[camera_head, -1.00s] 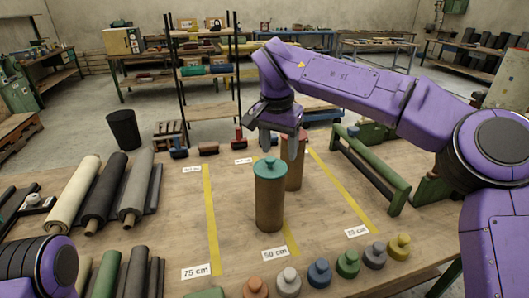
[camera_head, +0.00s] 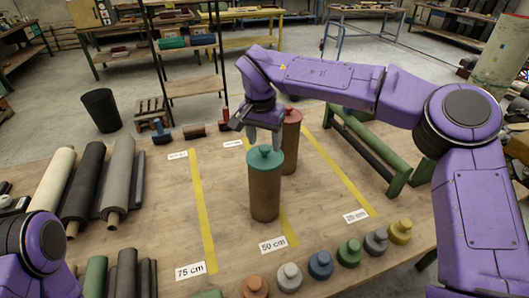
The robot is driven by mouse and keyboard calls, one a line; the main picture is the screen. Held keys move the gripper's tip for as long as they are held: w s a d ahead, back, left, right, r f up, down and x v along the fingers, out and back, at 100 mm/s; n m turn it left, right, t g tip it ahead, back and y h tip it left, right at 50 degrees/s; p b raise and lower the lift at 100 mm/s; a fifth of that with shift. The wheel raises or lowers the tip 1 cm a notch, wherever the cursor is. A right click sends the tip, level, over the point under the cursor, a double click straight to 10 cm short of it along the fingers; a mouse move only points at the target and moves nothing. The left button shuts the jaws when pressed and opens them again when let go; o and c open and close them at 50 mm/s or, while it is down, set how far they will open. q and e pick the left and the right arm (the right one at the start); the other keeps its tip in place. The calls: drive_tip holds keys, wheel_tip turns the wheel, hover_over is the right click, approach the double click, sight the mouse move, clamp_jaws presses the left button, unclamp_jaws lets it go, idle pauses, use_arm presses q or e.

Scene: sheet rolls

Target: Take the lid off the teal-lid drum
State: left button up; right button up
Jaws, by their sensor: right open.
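The teal-lid drum (camera_head: 265,193) stands upright on the wooden table, a brown cylinder. Its teal lid (camera_head: 265,158) sits on top, with a small knob in the middle. My right gripper (camera_head: 264,138) points down just above the lid, its fingers open around or close to the knob; I cannot tell whether they touch it. A second drum with a red lid (camera_head: 291,118) stands right behind, partly hidden by my right gripper and the teal-lid drum. My left arm shows at the lower left, but its gripper is out of view.
Several coloured knobbed pieces (camera_head: 320,265) line the table's front. Rolls (camera_head: 85,183) lie at the left. A green rail stand (camera_head: 370,145) is at the right. Yellow strips (camera_head: 202,215) mark the table; its left middle is clear. A black bin (camera_head: 101,111) stands beyond.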

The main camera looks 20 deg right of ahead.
sight(265, 153)
drive_tip(key=shift+d+f, duration=0.1)
drive_tip(key=shift+f, duration=1.25)
drive_tip(key=c, duration=1.1)
drive_tip(key=shift+w+r, duration=0.1)
